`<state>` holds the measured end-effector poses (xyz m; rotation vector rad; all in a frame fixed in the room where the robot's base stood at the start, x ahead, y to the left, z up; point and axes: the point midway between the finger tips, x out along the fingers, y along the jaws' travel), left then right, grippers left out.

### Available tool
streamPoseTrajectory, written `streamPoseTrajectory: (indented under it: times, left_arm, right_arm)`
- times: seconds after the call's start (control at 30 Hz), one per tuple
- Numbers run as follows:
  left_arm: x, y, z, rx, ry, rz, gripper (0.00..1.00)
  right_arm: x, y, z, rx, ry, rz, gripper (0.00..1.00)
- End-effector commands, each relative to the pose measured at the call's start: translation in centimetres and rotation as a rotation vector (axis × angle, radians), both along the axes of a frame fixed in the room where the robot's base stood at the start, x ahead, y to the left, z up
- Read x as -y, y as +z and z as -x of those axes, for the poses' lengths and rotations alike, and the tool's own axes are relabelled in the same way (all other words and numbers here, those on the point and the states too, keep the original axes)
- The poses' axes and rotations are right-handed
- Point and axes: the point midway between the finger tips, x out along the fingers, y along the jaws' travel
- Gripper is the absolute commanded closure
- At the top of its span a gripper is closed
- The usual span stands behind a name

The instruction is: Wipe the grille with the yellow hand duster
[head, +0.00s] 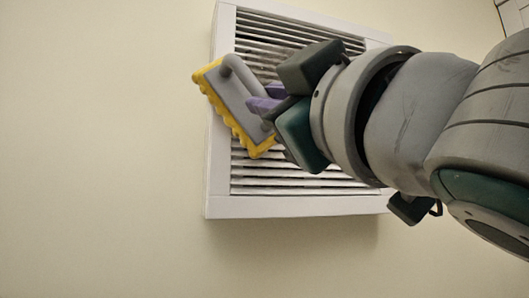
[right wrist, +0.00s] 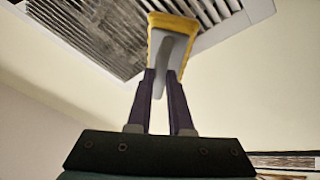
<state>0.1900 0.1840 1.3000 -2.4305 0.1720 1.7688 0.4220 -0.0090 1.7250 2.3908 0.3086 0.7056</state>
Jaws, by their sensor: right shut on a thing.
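The grille (head: 308,206) is a white square frame with horizontal slats on the wall; in the right wrist view the grille (right wrist: 98,32) shows at the top with dark grey smudges on its slats. My right gripper (head: 262,103) is shut on the grey handle of the yellow hand duster (head: 240,104). The duster has a grey back and a yellow scalloped pad, and is tilted in front of the grille's left side. It also shows between the purple fingers in the right wrist view (right wrist: 172,44). I cannot tell whether the pad touches the slats. My left gripper is not in view.
My right arm covers the grille's right part in the head view. The cream wall (head: 100,150) to the left of and below the grille is bare. A framed dark edge (head: 514,12) shows at the top right corner.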

Motion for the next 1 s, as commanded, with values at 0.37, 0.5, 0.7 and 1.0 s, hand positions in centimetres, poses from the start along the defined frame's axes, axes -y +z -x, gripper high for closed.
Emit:
streamPoseTrajectory:
  times: [0.37, 0.5, 0.7, 1.0]
  left_arm:
    - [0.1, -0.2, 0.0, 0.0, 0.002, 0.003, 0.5]
    - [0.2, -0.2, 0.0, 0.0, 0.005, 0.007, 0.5]
    - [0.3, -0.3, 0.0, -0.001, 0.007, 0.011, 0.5]
    - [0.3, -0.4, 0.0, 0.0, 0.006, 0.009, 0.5]
  right_arm:
    - [-0.3, 0.0, -0.7, 0.001, 0.002, -0.001, 1.0]
    - [-0.3, 0.0, -1.0, 0.0, 0.001, -0.001, 1.0]
    - [-0.2, 0.0, -1.2, 0.0, 0.0, -0.001, 1.0]
    - [2.5, 0.0, -1.9, -0.001, -0.002, 0.0, 1.0]
